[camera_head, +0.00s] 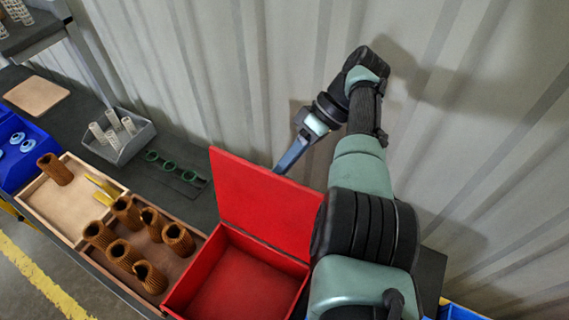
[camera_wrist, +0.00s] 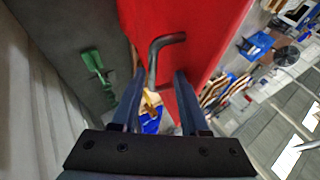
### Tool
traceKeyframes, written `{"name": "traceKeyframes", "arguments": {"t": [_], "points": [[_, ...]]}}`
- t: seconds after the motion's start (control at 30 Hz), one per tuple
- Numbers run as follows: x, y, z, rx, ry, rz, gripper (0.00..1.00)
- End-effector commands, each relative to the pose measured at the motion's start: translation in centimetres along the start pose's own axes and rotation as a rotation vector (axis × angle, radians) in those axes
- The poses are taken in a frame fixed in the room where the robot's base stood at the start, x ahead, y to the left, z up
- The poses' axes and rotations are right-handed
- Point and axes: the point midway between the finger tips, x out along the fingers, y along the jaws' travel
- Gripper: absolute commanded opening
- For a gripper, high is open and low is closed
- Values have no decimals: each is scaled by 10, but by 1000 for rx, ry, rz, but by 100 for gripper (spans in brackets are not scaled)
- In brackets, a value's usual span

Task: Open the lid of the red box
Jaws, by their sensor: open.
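The red box (camera_head: 238,280) stands open on the bench at the bottom centre of the head view, and its inside looks empty. Its red lid (camera_head: 262,205) stands up steeply at the back edge, tilted a little towards the wall. My gripper (camera_head: 281,171) is behind the lid's top edge, its tips partly hidden there. In the wrist view the lid (camera_wrist: 205,35) is a red panel with a dark bent handle (camera_wrist: 166,42). My gripper (camera_wrist: 157,85) is open, with one finger on each side of the handle's lower end; I cannot tell whether they touch.
A wooden tray (camera_head: 82,165) with several brown filter cartridges (camera_head: 126,212) stands left of the box. A grey bin (camera_head: 118,160) with white cartridges and a holder with green rings (camera_head: 168,165) are behind it. A corrugated wall (camera_head: 230,75) closes the back, near my arm.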

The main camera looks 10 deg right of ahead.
Motion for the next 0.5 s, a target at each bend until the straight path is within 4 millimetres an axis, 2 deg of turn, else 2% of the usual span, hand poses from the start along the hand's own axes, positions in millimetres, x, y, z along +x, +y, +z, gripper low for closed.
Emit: {"name": "traceKeyframes", "arguments": {"t": [0.03, 0.1, 0.5], "points": [[-12, -9, -5, 1, -1, 1, 45], [-21, -16, -8, 1, 0, 0, 45], [-55, -43, -22, 1, -2, -1, 45]]}}
